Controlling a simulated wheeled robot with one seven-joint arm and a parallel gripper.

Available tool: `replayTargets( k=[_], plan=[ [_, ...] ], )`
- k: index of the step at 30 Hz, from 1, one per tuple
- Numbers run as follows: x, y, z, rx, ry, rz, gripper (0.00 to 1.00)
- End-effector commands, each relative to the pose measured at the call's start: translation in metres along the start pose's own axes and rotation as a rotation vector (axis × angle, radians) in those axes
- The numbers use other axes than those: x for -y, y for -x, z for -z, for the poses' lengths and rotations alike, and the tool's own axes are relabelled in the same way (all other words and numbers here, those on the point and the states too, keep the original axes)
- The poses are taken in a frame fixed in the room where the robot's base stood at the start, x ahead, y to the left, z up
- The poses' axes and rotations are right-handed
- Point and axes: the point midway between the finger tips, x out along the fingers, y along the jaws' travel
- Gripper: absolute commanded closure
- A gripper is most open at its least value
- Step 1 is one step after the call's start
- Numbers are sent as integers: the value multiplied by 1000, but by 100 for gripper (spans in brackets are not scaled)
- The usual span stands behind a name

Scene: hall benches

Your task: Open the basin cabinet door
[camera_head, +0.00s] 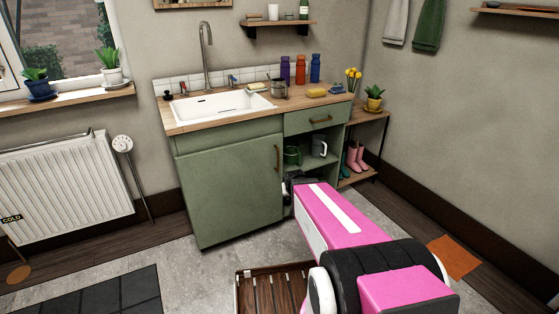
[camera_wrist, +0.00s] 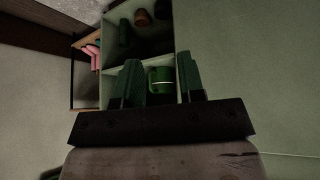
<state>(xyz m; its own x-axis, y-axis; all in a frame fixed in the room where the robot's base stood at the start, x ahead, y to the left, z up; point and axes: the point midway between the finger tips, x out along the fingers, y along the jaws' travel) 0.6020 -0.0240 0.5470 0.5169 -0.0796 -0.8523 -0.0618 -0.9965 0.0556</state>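The basin cabinet (camera_head: 228,140) is green and stands under the white sink. Its door (camera_head: 225,190) looks shut in the head view, with a vertical brown handle (camera_head: 277,158) near its right edge. My gripper (camera_head: 290,184) is at the door's right edge, below the handle, partly hidden by my pink arm. In the wrist view my gripper (camera_wrist: 159,72) has its two dark fingers apart, with nothing visibly held between them. The plain green door panel (camera_wrist: 245,65) fills the right side there. I do not see the handle in the wrist view.
Open shelves right of the door hold a green mug (camera_wrist: 161,80) and a grey jug (camera_head: 319,146). A drawer (camera_head: 318,118) sits above them. A side rack (camera_head: 366,128) with pink boots (camera_head: 355,156) stands at right.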

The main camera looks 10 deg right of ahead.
Motion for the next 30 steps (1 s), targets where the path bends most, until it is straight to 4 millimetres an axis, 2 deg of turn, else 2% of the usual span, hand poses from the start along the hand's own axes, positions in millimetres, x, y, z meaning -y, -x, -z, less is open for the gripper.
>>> replayTargets(
  k=[1, 6, 12, 16, 21, 30],
  plan=[
    [-1, -15, 17, -84, -1, -3, 64],
    [-2, -41, 67, -389, -1, 15, 64],
    [5, -52, 111, -723, 15, 82, 64],
    [12, -51, 127, -884, 29, 134, 64],
    [17, -47, 135, -999, 40, 181, 64],
    [21, -53, 149, -1028, 44, 193, 64]
  ],
)
